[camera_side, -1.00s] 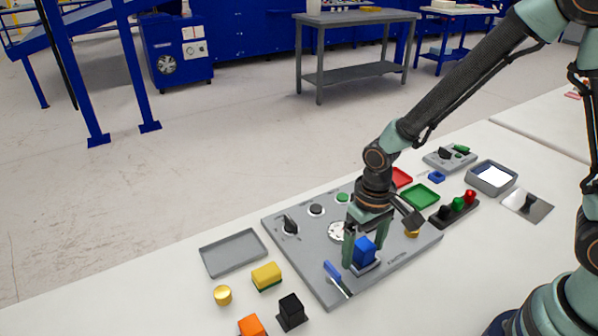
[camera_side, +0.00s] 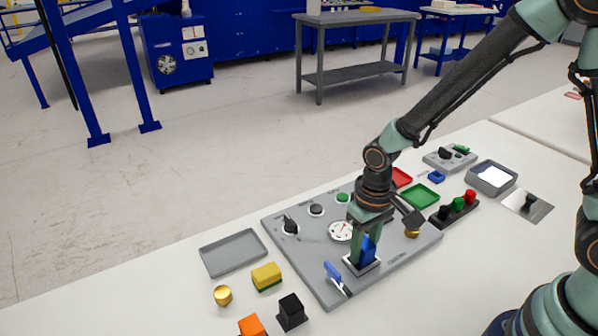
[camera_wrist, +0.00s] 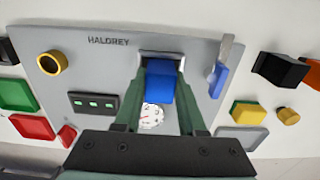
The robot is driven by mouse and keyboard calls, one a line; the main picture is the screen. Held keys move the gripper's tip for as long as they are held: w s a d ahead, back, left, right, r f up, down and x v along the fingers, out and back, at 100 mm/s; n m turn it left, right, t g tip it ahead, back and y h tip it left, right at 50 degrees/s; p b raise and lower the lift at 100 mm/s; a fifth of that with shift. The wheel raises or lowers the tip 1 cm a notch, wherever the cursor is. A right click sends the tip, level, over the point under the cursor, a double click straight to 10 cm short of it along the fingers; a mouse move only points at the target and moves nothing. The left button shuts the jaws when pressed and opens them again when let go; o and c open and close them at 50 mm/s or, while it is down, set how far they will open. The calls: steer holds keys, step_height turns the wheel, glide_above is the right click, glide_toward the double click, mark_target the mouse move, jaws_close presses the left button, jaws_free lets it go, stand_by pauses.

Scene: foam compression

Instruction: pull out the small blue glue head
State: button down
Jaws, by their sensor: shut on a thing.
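The blue glue head (camera_side: 368,249) is a small blue block on the front right part of the grey panel (camera_side: 310,268). It stands at a pale-rimmed slot (camera_side: 373,267). My gripper (camera_side: 366,254) points down from above, its green fingers shut on the block from both sides. In the wrist view the blue block (camera_wrist: 160,84) sits between the fingers (camera_wrist: 161,72), in front of the dark slot (camera_wrist: 161,57). Its lower end is hidden, so I cannot tell how deep it sits.
A gold knob (camera_side: 411,233) is to the right and a white dial (camera_side: 340,231) behind. An empty grey tray (camera_side: 233,252) lies left of the panel. Yellow, black and orange blocks stand in front.

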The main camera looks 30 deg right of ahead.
mark_target(365, 244)
steer(key=shift+r, duration=2.95)
